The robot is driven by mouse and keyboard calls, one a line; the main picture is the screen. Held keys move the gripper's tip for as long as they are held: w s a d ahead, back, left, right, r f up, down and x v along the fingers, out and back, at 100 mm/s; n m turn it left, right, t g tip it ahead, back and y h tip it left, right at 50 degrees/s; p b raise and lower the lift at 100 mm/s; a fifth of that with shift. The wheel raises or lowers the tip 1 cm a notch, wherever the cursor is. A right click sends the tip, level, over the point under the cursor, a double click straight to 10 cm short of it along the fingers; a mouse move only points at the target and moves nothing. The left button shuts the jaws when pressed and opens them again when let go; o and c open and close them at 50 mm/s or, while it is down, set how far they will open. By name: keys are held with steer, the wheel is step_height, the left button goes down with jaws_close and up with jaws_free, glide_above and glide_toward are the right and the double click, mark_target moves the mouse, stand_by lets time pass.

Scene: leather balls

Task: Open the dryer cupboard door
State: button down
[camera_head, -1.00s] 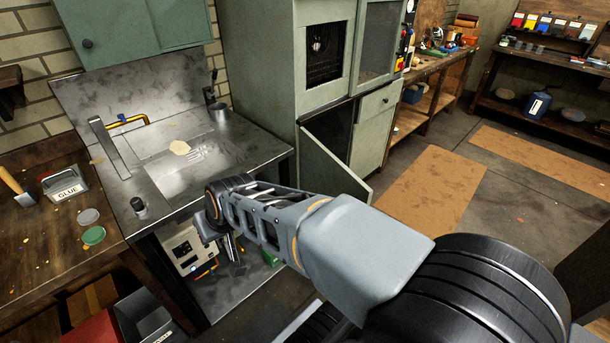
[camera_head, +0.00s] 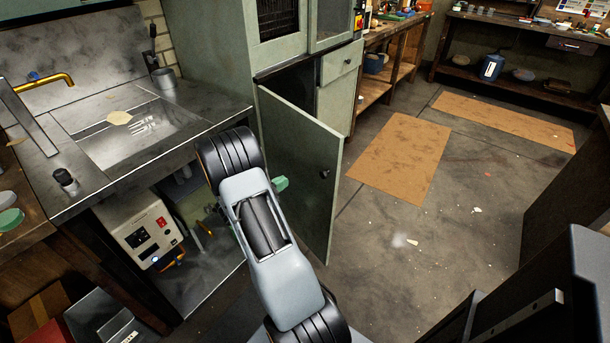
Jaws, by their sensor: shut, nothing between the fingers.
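The green dryer cupboard (camera_head: 290,62) stands at the upper middle of the head view. Its lower door (camera_head: 300,150) is hinged on the left and stands ajar, swung out from the front. A dark gap shows behind it, and a dark round knob (camera_head: 325,174) sits near its right edge. My arm rises from the bottom and covers part of the view left of the door. My gripper is hidden behind my arm, so I cannot see whether it touches the door. A small mint-green piece (camera_head: 281,183) shows between my arm and the door; I cannot tell what it is.
A metal sink bench (camera_head: 200,115) stands left of the cupboard, with a cream machine (camera_head: 145,235) under it. A drawer (camera_head: 342,62) is at the cupboard's right. Brown mats (camera_head: 400,155) lie on open floor to the right. A dark structure (camera_head: 550,290) fills the lower right.

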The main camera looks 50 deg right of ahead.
mark_target(321, 164)
steer(key=x, duration=0.9)
steer(key=b+x, duration=0.1)
steer(key=x, duration=0.4)
steer(key=shift+s+a, duration=0.15)
steer(key=shift+s, duration=0.1)
